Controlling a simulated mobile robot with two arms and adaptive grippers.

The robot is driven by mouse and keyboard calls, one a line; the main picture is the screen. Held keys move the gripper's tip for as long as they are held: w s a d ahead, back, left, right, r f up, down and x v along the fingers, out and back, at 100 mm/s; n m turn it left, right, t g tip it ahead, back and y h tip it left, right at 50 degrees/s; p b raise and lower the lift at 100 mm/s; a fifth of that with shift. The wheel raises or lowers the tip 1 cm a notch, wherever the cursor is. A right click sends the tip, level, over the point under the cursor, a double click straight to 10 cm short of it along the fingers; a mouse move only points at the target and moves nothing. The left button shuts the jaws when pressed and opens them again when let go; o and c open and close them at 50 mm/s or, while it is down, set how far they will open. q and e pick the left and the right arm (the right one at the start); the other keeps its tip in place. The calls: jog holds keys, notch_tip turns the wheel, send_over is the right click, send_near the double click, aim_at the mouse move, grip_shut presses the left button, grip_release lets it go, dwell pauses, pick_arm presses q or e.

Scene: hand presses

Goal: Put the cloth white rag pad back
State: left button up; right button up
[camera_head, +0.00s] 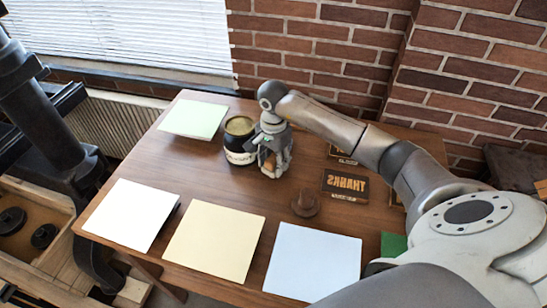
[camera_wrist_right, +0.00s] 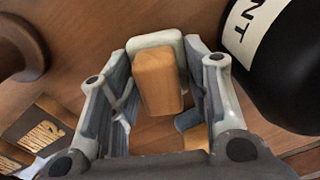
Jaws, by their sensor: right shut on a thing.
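The rag pad shows in the right wrist view as a wooden block handle (camera_wrist_right: 158,84) with a pale, whitish pad (camera_wrist_right: 153,42) at its far end. My right gripper (camera_wrist_right: 154,62) is shut on it, one finger on each side. In the head view, my right gripper (camera_head: 272,158) is over the middle of the table, just right of the black ink jar (camera_head: 240,157). There the pad is mostly hidden by the fingers, and only a bit of brown wood shows. I cannot tell whether it touches the table. My left gripper is not in view.
On the wooden table (camera_head: 196,178) lie a white sheet (camera_head: 133,214), a yellow sheet (camera_head: 214,240), a blue sheet (camera_head: 313,263) and a pale green sheet (camera_head: 193,119). A brown knob-like stamp (camera_head: 305,204) and a THANKS plate (camera_head: 345,186) are at right. A dark press stands at left.

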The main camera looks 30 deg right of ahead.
aim_at(274, 157)
jog(key=shift+f, duration=0.1)
jog(key=shift+f+b, duration=0.15)
jog(key=shift+b, duration=0.2)
jog(key=o, duration=0.7)
jog(key=shift+r, duration=0.2)
jog(key=shift+r+p, duration=0.2)
jog(key=shift+p, duration=0.2)
notch_tip(274, 157, up, 10)
jog(key=b, duration=0.3)
jog(key=shift+r, duration=0.85)
